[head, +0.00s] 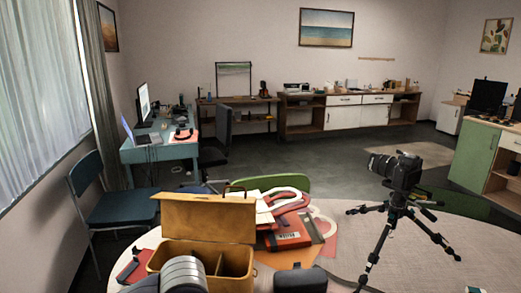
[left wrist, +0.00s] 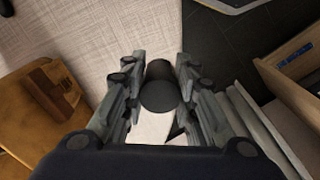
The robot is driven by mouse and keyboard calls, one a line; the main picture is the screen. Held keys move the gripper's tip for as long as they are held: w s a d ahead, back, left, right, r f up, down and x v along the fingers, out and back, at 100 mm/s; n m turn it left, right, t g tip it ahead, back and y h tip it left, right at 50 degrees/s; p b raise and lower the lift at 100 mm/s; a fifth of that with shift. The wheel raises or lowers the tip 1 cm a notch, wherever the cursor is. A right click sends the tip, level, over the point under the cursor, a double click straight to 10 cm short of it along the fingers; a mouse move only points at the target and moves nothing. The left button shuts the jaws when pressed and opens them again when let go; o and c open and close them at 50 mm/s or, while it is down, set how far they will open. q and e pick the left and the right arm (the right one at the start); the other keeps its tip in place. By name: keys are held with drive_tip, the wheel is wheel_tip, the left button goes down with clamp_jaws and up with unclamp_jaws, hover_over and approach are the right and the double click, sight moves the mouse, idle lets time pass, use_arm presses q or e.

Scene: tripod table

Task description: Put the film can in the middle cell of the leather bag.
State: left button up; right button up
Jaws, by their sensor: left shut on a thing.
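The film can (left wrist: 160,88) is a small black cylinder in the left wrist view. My left gripper (left wrist: 160,68) is shut on it, with one finger on each side. The tan leather bag (head: 208,219) stands on the round table in the head view, its lid raised at the back. Dividers split its inside into cells. A grey ribbed part, apparently my left arm, covers the bag's front left, so the cells there are partly hidden. The left fingers and the can do not show in the head view. My right gripper is not in view.
A camera on a black tripod (head: 398,175) stands on the table (head: 450,245) to the right. Red and white items and a red box (head: 289,232) lie right of the bag. A dark rounded object (head: 300,280) is at the front edge. A blue chair (head: 122,215) is at left.

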use_arm(q)
drive_tip(key=s+a+r+m, duration=0.3)
drive_tip(key=a+r+m, duration=0.2)
drive_tip(key=m, duration=0.7)
drive_tip(key=a+p, duration=0.1)
drive_tip(key=a, duration=0.1)
drive_tip(key=shift+s+a+r, duration=0.25)
drive_tip(key=shift+a+r, duration=0.1)
drive_tip(key=shift+a, duration=0.05)
